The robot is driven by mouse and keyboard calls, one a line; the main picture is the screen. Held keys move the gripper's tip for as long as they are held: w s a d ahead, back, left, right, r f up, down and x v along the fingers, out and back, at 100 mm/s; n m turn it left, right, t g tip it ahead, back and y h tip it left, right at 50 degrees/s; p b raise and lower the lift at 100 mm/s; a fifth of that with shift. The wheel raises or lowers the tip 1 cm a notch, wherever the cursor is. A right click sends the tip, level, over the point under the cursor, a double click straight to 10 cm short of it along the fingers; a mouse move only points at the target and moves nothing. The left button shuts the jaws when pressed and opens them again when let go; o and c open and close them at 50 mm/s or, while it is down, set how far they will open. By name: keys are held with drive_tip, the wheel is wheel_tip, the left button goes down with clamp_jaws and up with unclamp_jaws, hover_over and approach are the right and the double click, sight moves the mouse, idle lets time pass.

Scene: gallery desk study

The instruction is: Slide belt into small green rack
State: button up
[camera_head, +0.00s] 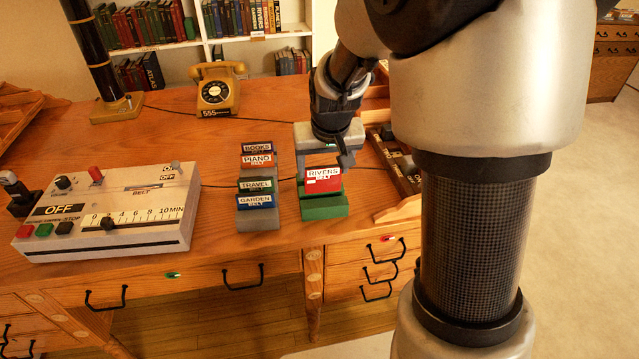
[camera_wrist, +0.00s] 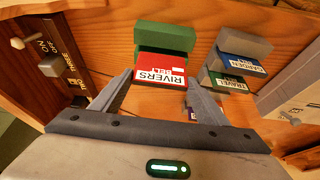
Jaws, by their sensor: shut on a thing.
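The belt (camera_head: 323,181) is a red cartridge with a white label reading RIVERS. My gripper (camera_head: 345,162) is shut on it; in the wrist view the belt (camera_wrist: 161,72) sits between the two fingers (camera_wrist: 160,80). The small green rack (camera_head: 325,208) stands near the desk's front edge. In the head view the belt appears right above and behind the rack's front block. In the wrist view the green rack (camera_wrist: 165,37) lies just beyond the belt. The belt hides part of the rack, and I cannot tell whether its lower edge is inside or touching.
A grey rack (camera_head: 259,220) left of the green one holds several labelled belts, including GARDEN (camera_head: 257,201) and TRAVEL (camera_head: 256,185). A white control machine (camera_head: 110,215) stands at left. A yellow telephone (camera_head: 216,91) is at the back. A dark switch panel (camera_head: 398,165) lies at right.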

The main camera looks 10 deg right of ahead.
sight(323, 183)
drive_tip(key=shift+f+b, duration=0.6)
drive_tip(key=shift+f, duration=1.7)
drive_tip(key=shift+f, duration=0.2)
drive_tip(key=o, duration=1)
drive_tip(key=shift+o, duration=0.2)
